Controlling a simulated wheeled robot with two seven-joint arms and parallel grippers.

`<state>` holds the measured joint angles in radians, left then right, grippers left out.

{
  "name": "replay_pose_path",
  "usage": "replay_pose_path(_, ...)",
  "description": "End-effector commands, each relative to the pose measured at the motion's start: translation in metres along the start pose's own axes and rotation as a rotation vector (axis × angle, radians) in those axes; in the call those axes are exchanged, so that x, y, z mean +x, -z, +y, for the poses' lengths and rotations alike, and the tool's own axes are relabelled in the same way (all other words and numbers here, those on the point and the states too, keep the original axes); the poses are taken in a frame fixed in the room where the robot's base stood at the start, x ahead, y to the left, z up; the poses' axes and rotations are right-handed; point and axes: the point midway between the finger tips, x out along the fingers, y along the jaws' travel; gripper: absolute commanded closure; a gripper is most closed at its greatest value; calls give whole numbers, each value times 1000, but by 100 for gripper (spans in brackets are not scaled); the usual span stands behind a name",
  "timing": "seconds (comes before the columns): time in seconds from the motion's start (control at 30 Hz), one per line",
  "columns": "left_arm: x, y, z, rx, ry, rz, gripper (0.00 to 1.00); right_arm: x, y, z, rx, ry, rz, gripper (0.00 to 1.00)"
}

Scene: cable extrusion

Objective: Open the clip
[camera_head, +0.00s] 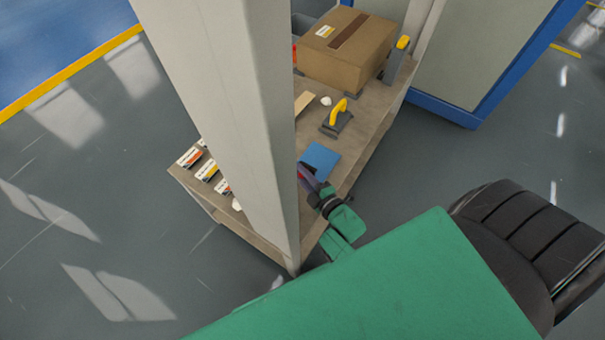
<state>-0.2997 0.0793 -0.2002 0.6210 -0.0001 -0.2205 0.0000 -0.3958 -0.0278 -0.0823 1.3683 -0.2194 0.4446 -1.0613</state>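I cannot pick out the clip with certainty.
A grey post (230,100) hides the middle of the bench. The bench carries a cardboard box (347,48), a yellow-handled tool (338,112), a blue sheet (320,160) and several small labelled boxes (207,171). A large green body (400,285) and black ribbed part (520,235) fill the lower right.

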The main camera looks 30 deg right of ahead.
Motion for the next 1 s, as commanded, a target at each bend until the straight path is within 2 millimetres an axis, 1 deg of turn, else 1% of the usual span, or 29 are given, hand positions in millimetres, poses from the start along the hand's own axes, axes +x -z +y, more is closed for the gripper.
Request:
replay_pose_path(0.03, 2, 0, 0, 0, 0, 0, 100, 0, 0, -2, -8, -2, 0, 100)
replay_pose_path(0.57, 2, -1, 0, 0, 0, 0, 100, -1, 0, -2, -29, -10, -1, 100)
replay_pose_path(0.6, 2, -1, 0, 0, 0, 0, 100, -1, 0, -2, -29, -10, -1, 58)
replay_pose_path(0.63, 2, -1, 0, 0, 0, 0, 100, -1, 0, -2, -29, -10, -1, 46)
replay_pose_path(0.67, 2, -1, 0, 0, 0, 0, 100, -1, 0, -2, -29, -10, -1, 43)
replay_pose_path(1.0, 3, -1, 0, 0, 0, -1, 100, -1, 0, -4, -29, -6, -2, 43)
